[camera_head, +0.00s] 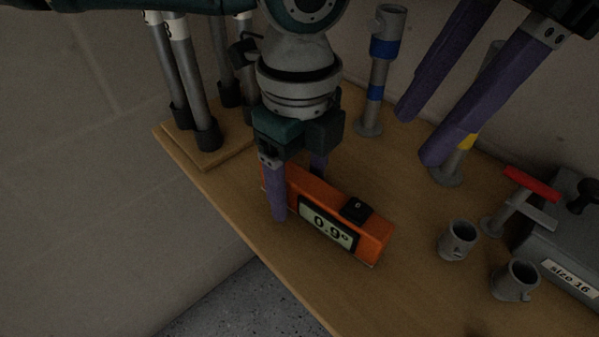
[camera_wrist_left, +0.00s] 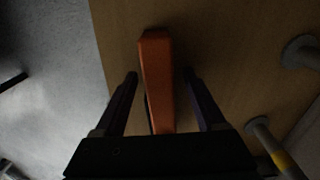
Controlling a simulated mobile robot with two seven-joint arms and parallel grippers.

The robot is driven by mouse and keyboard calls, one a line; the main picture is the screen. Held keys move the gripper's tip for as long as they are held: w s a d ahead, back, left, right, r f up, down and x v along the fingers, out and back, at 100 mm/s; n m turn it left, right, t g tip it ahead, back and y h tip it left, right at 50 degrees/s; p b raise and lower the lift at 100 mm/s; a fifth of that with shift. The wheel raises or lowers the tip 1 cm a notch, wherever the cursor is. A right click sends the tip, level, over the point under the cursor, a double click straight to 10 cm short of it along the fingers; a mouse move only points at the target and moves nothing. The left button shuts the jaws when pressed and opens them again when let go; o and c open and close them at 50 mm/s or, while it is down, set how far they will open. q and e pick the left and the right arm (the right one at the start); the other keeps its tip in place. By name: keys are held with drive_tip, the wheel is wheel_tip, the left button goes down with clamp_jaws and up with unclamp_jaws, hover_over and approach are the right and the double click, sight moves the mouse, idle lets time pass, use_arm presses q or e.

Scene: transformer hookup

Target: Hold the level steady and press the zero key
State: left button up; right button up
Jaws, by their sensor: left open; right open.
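The orange level (camera_head: 376,243) lies on the wooden bench top near its front edge. Its display (camera_head: 328,222) reads 0.9°. The black zero key (camera_head: 356,209) sits on its top face, toward the right end. My left gripper (camera_head: 298,196) is open, with one purple finger on each side of the level's left part. In the left wrist view the level (camera_wrist_left: 157,75) runs between the two fingers, with visible gaps beside it. My right gripper (camera_head: 417,138) is open and empty, above the bench at the upper right, away from the level.
Black-footed rods (camera_head: 192,95) stand at left.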

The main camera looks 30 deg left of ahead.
use_arm(q)
clamp_jaws()
idle(0.4)
